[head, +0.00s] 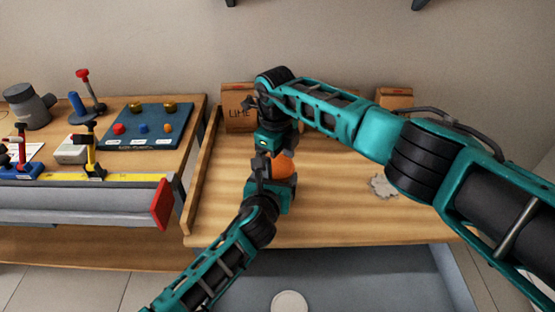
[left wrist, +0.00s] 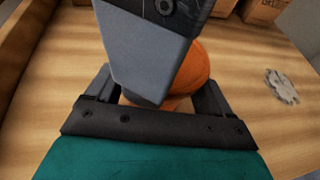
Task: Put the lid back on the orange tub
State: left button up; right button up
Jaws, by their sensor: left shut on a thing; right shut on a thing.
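The orange tub (head: 284,170) is above the wooden bench, just right of the centre line of my left gripper (head: 268,180), which is shut on it. In the left wrist view, orange (left wrist: 197,66) shows between and above the left jaws, partly covered by my right gripper (left wrist: 145,75). My right gripper (head: 272,152) reaches down from above, right at the tub's top, and is shut on the lid. The lid is mostly hidden by the gripper. I cannot tell whether it is seated on the tub or apart from it.
A cardboard box (head: 238,112) marked "LIME" stands at the back of the bench (head: 330,215). Another box (head: 395,97) is behind my right arm. A grey gear-shaped piece (head: 383,186) lies to the right. A tool-covered workbench (head: 60,200) is at left.

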jog(key=shift+r, duration=0.25)
dwell(0.8)
jog(key=shift+f, duration=0.5)
pick_arm(q)
jog(key=shift+d+r, duration=0.1)
jog(key=shift+r, duration=0.1)
pick_arm(e)
jog(key=shift+d+f, duration=0.1)
jog(key=shift+f, duration=0.35)
pick_arm(q)
jog(key=shift+w, duration=0.1)
pick_arm(e)
jog(key=o, duration=0.8)
pick_arm(q)
jog(key=shift+f, duration=0.1)
jog(key=shift+a+f, duration=0.2)
pick_arm(e)
jog(key=shift+a+r, duration=0.25)
jog(key=shift+r, duration=2)
jog(key=shift+c, duration=0.6)
